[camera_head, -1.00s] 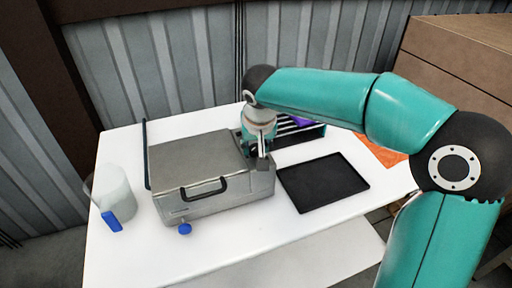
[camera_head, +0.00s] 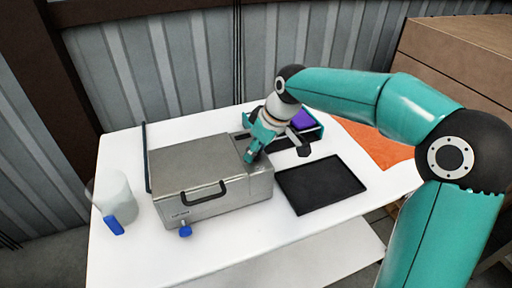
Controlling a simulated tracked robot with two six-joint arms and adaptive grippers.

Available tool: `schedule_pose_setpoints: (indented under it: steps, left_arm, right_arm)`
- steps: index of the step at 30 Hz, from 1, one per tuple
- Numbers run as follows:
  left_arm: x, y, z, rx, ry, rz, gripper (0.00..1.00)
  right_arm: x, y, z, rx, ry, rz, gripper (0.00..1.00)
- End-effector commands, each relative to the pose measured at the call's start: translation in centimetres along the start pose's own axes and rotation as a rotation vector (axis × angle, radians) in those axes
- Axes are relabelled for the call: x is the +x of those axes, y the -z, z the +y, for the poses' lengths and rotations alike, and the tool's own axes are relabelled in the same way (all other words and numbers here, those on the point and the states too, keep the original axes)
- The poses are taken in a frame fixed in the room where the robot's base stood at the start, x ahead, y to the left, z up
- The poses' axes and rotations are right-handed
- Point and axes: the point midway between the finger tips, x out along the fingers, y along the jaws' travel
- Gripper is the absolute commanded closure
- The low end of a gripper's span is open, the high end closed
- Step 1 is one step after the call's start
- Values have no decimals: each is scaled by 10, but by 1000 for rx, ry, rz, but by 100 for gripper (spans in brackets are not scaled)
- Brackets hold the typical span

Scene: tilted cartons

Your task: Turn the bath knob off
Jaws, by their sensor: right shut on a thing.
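The bath is a grey metal box (camera_head: 190,165) with a sloping lid and a black front handle (camera_head: 203,194). It stands on the white table. A blue knob-like part (camera_head: 185,231) sticks out low at its front. My right gripper (camera_head: 254,155) reaches down to the small top panel at the bath's right rear corner. It leans with its wrist up and to the right. It is shut on what seems to be the bath knob there, which the fingers hide. My left gripper is not in view.
A black tray (camera_head: 320,185) lies right of the bath. A teal rack with a purple item (camera_head: 302,120) stands behind it. A clear beaker (camera_head: 115,190) with a blue part stands at the left. An orange sheet (camera_head: 375,146) lies at the right. The front table is clear.

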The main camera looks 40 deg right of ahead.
Motion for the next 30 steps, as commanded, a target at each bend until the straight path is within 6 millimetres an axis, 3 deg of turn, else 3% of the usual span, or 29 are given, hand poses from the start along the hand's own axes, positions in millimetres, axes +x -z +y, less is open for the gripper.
schedule_pose_setpoints:
  steps: [20,21,22,30]
  left_arm:
    - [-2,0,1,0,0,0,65]
    - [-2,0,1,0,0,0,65]
    - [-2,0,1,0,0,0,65]
    - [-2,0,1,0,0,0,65]
  right_arm:
    - [-1,0,1,-75,27,0,98]
    - [-1,0,1,-75,27,0,60]
    - [-1,0,1,-75,27,0,55]
    - [0,0,1,-74,29,-1,54]
